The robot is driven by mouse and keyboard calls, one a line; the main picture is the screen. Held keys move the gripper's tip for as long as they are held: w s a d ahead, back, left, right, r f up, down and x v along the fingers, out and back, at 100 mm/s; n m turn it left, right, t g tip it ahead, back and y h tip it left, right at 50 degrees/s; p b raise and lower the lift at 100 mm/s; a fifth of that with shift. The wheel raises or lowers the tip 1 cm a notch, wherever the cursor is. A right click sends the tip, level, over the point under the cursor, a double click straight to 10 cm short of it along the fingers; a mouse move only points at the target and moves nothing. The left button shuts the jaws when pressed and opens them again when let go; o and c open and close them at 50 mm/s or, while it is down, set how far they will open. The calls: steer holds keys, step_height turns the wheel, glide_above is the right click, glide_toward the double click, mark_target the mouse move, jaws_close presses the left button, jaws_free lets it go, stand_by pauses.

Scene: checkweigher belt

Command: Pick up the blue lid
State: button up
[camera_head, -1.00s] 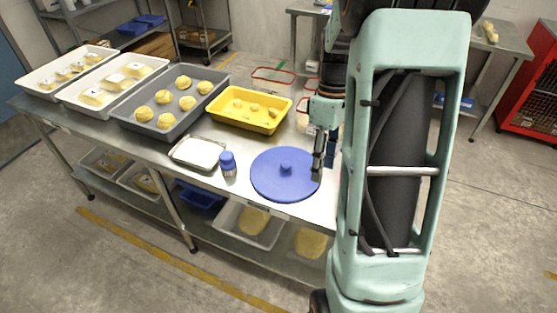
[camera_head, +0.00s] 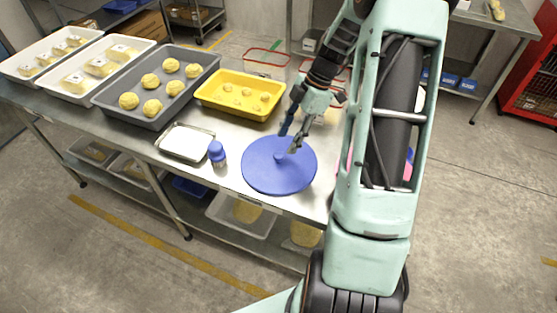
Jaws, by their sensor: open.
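The blue lid (camera_head: 262,176) is a large round disc with a small knob (camera_head: 280,157) at its middle. It lies flat on the steel table near the front edge. My gripper (camera_head: 289,144) is over the far part of the lid, close to the knob, with its fingers pointing down. It is open and holds nothing. I cannot tell whether a finger touches the knob.
A small blue-capped jar (camera_head: 217,154) and a shallow metal tray (camera_head: 187,142) with white contents stand left of the lid. A yellow tray (camera_head: 224,108) with dough is behind. A grey tray (camera_head: 117,116) and white trays (camera_head: 75,94) line the left.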

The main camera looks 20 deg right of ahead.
mark_target(279, 155)
steer(key=shift+p+x, duration=0.6)
steer(key=shift+x, duration=2.4)
steer(key=shift+w+a, duration=0.1)
steer(key=shift+w, duration=0.05)
jaws_close()
